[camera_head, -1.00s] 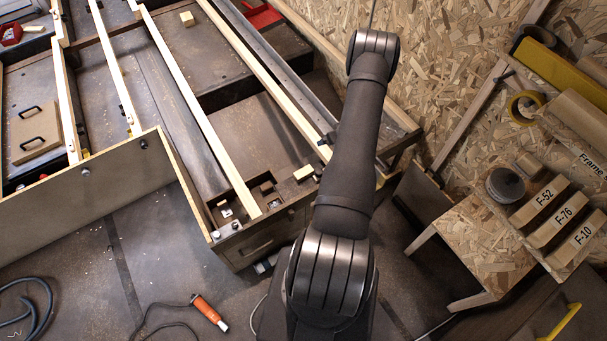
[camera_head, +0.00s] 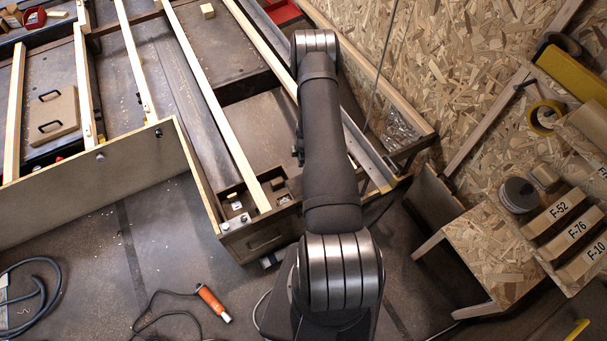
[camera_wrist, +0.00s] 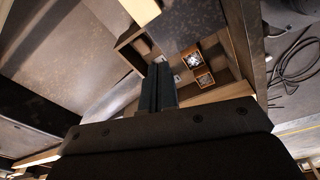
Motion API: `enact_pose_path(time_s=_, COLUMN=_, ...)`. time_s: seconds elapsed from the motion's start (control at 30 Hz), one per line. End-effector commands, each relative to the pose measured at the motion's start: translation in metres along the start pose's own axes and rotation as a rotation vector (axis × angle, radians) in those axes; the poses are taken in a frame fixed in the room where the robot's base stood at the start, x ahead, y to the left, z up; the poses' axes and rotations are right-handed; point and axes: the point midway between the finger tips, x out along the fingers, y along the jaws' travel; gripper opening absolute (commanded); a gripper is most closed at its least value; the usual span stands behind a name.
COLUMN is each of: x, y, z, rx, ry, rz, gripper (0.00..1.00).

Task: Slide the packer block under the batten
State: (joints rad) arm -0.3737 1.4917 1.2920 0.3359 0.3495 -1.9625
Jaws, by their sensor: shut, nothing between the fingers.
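Several long pale battens (camera_head: 215,105) run over the dark bench frame in the head view. A small pale wooden block (camera_head: 207,11) sits at the far end of the bench. A second such block, seen earlier near the bench's front edge, is now hidden behind my arm. I cannot tell which block is the packer. My gripper (camera_wrist: 158,85) shows in the wrist view with its dark fingers together and empty. A pale wooden piece (camera_wrist: 215,93) lies beside the fingers; I cannot tell whether it is a batten or a block. The head view does not show the gripper.
Small open compartments (camera_head: 236,202) with bits of hardware lie at the bench's near corner. An orange-handled tool (camera_head: 213,303) and its cable lie on the floor. A chipboard stand (camera_head: 490,250) with labelled blocks is at the right, by the chipboard wall (camera_head: 450,60).

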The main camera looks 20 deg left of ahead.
Motion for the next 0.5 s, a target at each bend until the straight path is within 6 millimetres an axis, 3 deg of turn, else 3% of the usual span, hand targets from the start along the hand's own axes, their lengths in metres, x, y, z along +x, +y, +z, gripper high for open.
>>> enact_pose_path(time_s=0.2, x=0.008, y=-0.009, z=-0.023, rx=-0.263, ry=-0.081, rz=-0.044, gripper=0.00)
enact_pose_path(time_s=0.5, x=0.020, y=-0.011, z=-0.026, rx=-0.335, ry=-0.105, rz=-0.055, gripper=0.00)
